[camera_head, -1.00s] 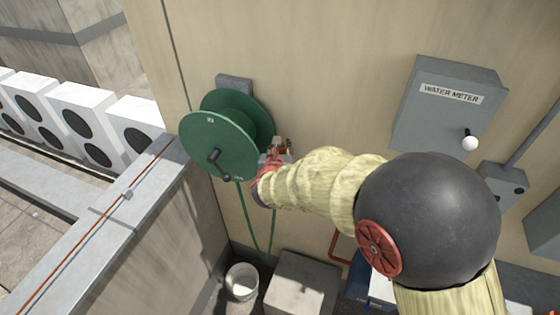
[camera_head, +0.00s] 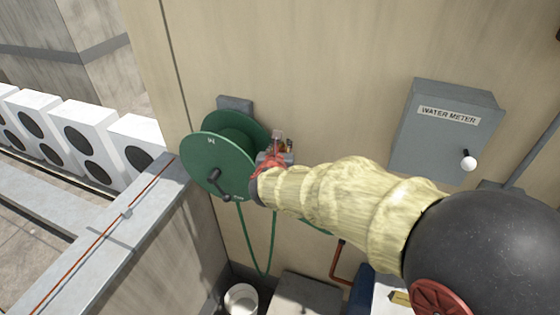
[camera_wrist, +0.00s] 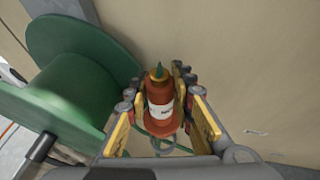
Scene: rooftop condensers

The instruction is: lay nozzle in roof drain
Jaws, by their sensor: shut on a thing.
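My gripper (camera_wrist: 160,112) is shut on a red-orange, bottle-shaped nozzle (camera_wrist: 159,97) with a white label, a yellow collar and a dark green tip. A wide orange rim shows at its lower end in the wrist view. In the head view my gripper (camera_head: 280,152) is at the right edge of the green hose reel (camera_head: 222,160), in front of the wall; the nozzle is small and partly hidden there. I cannot tell whether the gripper touches the reel. I make out no roof drain in either view.
Green hose (camera_head: 272,240) hangs below the reel. A white bucket (camera_head: 240,299) and a grey box (camera_head: 306,292) stand at the wall's foot. A water meter box (camera_head: 445,130) with a white knob is on the wall at right. A parapet (camera_head: 115,225) runs at left, with condensers (camera_head: 85,140) beyond.

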